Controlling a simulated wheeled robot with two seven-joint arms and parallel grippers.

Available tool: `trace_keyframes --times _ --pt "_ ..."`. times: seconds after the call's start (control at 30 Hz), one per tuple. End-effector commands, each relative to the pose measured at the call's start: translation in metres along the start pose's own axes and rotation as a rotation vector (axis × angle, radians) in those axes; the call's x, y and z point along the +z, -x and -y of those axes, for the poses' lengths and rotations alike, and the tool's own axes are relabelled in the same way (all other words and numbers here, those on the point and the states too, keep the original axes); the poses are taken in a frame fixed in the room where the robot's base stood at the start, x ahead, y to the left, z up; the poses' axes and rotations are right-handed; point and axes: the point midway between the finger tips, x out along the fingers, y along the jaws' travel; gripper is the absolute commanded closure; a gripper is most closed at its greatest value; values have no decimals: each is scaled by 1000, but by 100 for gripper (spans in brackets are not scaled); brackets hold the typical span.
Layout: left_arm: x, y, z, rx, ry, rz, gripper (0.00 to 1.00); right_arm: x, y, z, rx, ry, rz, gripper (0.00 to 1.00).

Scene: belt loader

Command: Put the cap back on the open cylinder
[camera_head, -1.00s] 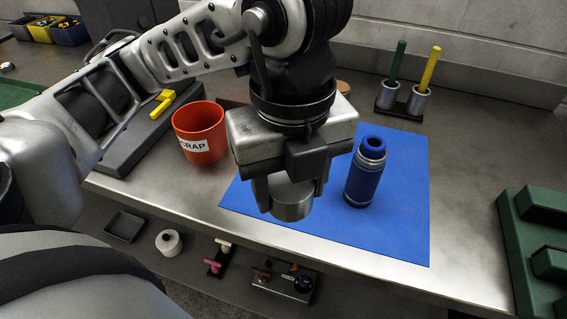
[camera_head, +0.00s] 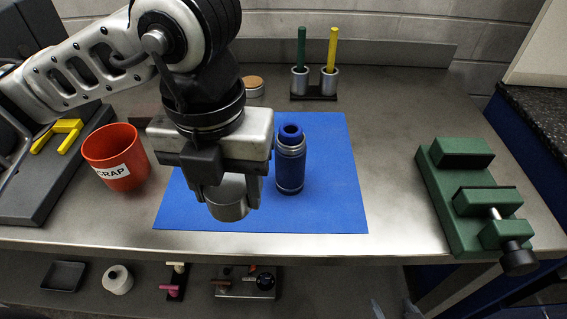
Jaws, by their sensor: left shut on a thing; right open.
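The open cylinder (camera_head: 291,170) is blue with silver bands and a blue ring at its open top. It stands upright on the blue mat (camera_head: 330,205). My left gripper (camera_head: 228,203) is shut on the silver cap (camera_head: 228,205), a short round cup-like piece, held to the left of the cylinder and apart from it. The gripper body hides the cap's upper part. My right gripper is not in view.
An orange scrap bin (camera_head: 115,158) stands left of the mat. A holder with a green and a yellow stick (camera_head: 314,85) is behind. A green vise (camera_head: 470,195) is at the right. A round tan-topped lid (camera_head: 253,86) lies behind my gripper. The mat's right part is clear.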

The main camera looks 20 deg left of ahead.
Motion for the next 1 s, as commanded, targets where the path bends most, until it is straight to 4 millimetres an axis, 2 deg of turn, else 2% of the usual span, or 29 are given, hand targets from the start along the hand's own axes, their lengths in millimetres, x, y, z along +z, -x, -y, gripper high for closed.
trace_keyframes --times 0.1,0.53,1.0 --pt "10 -7 0 1 -313 0 72 1 0 0 0 2 3 48" --pt "48 -37 -6 1 -1465 -1 72 1 1 0 -1 2 3 48" --pt "89 -73 -28 -1 -2699 -1 72 1 0 0 -1 -1 1 48"
